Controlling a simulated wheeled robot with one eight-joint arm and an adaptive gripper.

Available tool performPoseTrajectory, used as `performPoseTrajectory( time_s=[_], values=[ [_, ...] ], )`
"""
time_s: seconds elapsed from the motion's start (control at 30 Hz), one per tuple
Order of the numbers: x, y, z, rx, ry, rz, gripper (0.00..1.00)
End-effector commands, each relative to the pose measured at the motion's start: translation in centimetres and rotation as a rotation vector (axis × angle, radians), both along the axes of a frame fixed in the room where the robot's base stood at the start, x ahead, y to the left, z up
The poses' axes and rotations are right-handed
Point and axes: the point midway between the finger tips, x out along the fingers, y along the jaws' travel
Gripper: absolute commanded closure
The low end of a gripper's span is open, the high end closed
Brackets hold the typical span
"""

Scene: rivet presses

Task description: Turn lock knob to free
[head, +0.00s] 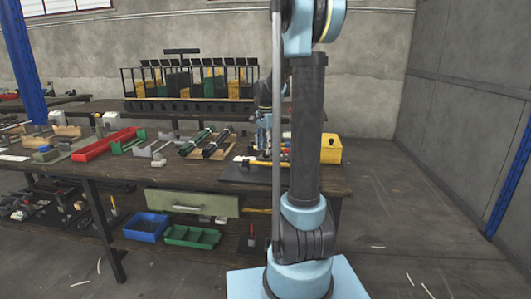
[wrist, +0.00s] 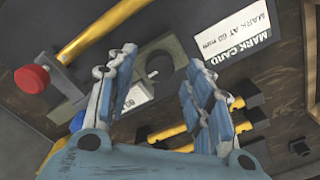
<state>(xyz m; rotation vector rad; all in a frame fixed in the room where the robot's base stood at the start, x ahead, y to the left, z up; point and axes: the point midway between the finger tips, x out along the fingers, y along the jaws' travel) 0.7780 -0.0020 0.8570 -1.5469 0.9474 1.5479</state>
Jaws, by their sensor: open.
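In the wrist view, a red round knob (wrist: 32,78) sits at the left on a grey block, near the end of a yellow bar (wrist: 100,28). A smaller blue knob (wrist: 76,121) shows beside my left finger. I cannot tell which of these is the lock knob. A grey plate with a round hole (wrist: 158,75) lies beyond and between my fingertips. My gripper (wrist: 158,68) is open, with nothing seen between its fingers. In the head view my gripper (head: 264,143) is low over the right end of the bench, partly hidden by my arm.
A white mark card (wrist: 237,33) reads "MARK AT 60 mm". Yellow and black tools (wrist: 205,128) lie below my fingers. On the bench (head: 120,170) are a red tray (head: 103,143), green and black rods (head: 205,142) and a yellow box (head: 331,148).

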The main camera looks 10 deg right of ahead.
Motion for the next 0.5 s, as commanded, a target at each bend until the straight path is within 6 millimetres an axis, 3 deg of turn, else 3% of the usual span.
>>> performPoseTrajectory(
  time_s=[0.2,0.5],
  values=[
    [0.0,0.0,-1.8,0.000,0.000,0.000,0.53],
    [0.0,0.0,-2.1,0.000,0.000,0.000,0.53]
  ],
)
